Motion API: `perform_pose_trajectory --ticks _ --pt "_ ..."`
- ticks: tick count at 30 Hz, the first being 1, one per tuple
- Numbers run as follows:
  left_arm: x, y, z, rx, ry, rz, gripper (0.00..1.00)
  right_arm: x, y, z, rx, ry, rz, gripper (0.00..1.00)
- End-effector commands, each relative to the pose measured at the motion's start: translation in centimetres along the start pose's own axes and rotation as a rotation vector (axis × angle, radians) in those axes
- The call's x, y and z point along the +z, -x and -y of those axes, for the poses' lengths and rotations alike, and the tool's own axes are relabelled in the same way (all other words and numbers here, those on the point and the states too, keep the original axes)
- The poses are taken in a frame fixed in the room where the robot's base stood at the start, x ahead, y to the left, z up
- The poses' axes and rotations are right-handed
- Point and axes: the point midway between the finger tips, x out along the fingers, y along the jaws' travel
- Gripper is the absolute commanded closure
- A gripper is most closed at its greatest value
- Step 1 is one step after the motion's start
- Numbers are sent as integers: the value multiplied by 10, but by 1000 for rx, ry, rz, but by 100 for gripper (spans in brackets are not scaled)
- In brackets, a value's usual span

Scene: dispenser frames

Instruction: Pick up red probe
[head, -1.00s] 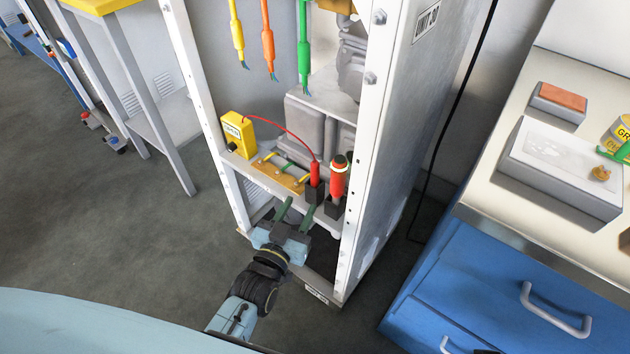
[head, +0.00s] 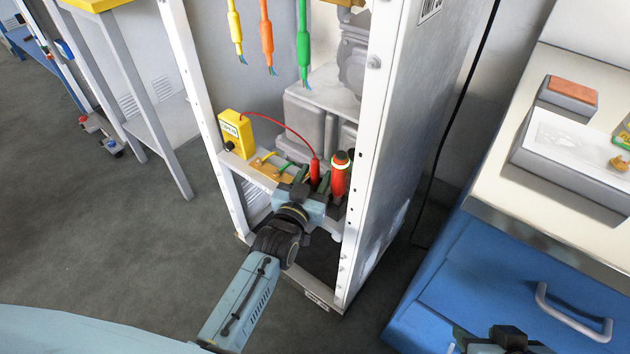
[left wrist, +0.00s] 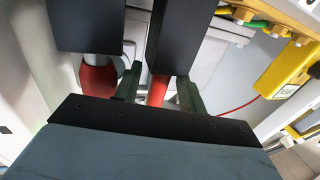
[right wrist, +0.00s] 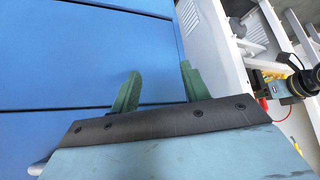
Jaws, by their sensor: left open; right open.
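The red probe (head: 315,171) stands upright in a black holder on the cabinet's shelf, with a red wire running to a yellow tester box (head: 236,134). My left gripper (head: 311,178) is at the probe, open. In the left wrist view its two green fingers (left wrist: 158,88) appear on either side of the probe (left wrist: 157,92), with a gap left; I cannot tell the exact depth. The black holder (left wrist: 182,38) hides part of the probe there. My right gripper (right wrist: 160,85) is open and empty in front of the blue drawers, low at the right in the head view (head: 495,338).
A thicker red cylinder with a pale band (head: 339,176) stands close to the right of the probe. White cabinet posts (head: 362,150) flank the opening. Yellow, orange and green (head: 304,45) cables hang above. A blue drawer unit (head: 500,275) stands at the right.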

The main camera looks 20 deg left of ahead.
Motion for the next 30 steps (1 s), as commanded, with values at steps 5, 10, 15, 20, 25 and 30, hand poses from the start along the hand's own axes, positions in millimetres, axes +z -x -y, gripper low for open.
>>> perform_pose_trajectory --ticks 5,10,15,20,25,30 --pt "0 -6 0 0 0 1 59 -11 -2 2 -5 2 -60 54" --pt "0 -6 0 0 0 1 59 -12 -1 2 -5 2 -63 54" --pt "0 -6 0 0 0 0 75 -12 -1 2 -4 2 -62 54" --pt "0 -6 0 0 0 0 96 -11 -2 2 -4 2 -61 54" --pt "0 -6 0 0 0 0 100 -11 -2 2 -4 2 -60 54" --pt "-1 -6 0 0 0 0 100 -11 -2 2 -4 2 -60 54"
